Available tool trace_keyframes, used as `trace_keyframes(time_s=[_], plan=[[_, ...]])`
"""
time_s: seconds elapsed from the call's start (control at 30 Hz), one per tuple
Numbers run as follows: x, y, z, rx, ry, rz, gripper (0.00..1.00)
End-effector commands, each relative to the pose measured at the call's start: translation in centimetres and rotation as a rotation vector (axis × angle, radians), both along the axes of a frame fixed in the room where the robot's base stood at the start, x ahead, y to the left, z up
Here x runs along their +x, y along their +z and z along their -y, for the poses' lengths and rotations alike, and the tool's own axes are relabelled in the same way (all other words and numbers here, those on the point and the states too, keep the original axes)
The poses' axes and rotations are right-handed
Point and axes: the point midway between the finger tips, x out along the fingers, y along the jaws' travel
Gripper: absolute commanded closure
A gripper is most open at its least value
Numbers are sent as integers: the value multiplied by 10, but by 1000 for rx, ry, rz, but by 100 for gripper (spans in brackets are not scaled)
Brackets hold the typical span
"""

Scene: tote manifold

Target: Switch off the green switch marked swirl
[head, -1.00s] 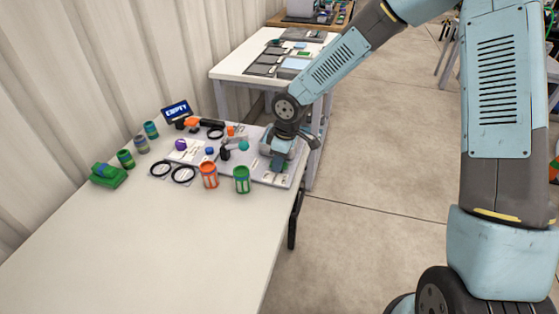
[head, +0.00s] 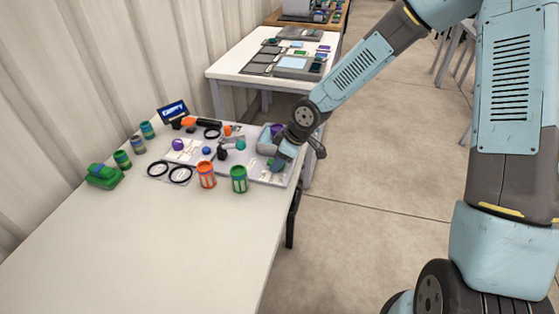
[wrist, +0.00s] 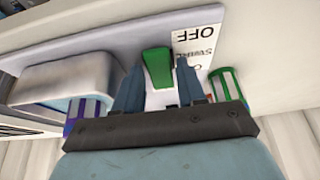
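The green switch (wrist: 157,67) is a rocker or lever shape on a light panel (wrist: 110,35), seen in the wrist view. A white label (wrist: 195,47) beside it reads OFF, with SWIRL below, upside down in the picture. My gripper (wrist: 158,78) is open, with one blue-grey finger on each side of the switch. The fingertips are close to its sides, and I cannot tell whether they touch it. In the head view my gripper (head: 281,160) is low over the right end of the panel and hides most of the switch there.
In the wrist view a grey bin (wrist: 65,80) stands left of the switch and a green-and-white canister (wrist: 228,88) right of it. In the head view an orange canister (head: 206,175) and a green canister (head: 239,179) stand in front. The near white table (head: 150,245) is clear.

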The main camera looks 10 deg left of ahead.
Motion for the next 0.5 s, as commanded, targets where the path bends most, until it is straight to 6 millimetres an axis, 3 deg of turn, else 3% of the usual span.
trace_keyframes(time_s=[0.13,0.5], plan=[[0,0,0,0,0,0,47],[0,4,2,0,-2,-1,47]])
